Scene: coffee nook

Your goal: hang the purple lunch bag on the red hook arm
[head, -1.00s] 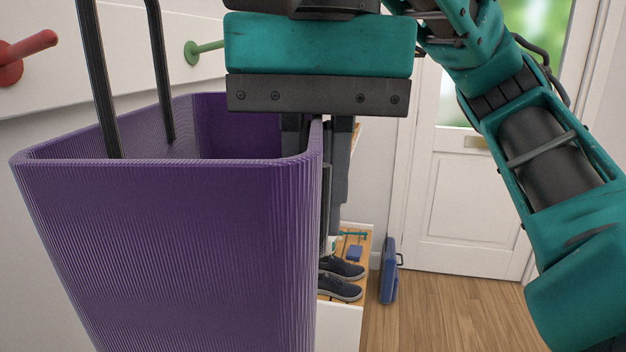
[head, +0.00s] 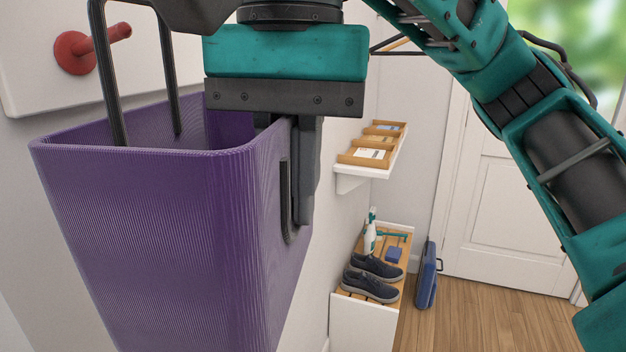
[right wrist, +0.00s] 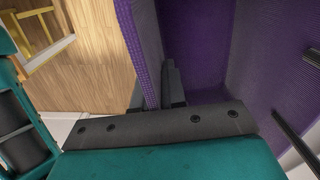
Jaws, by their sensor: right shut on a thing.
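The purple lunch bag (head: 160,230) fills the left of the head view, upright and open at the top. Its black handle (head: 112,90) stands up as a loop above the rim. The red hook arm (head: 80,50) sticks out from a white wall board, behind the handle's near post in the picture; whether the loop is around it, I cannot tell. The right wrist view shows the gripper (right wrist: 165,92) at the purple wall (right wrist: 148,50). My left gripper is not in view.
A small wall shelf (head: 362,171) with wooden trays stands out right of the bag. Below is a bench (head: 360,318) with dark shoes (head: 372,280) and a spray bottle (head: 370,235). A blue case (head: 427,275) stands on the floor near the white door (head: 500,220).

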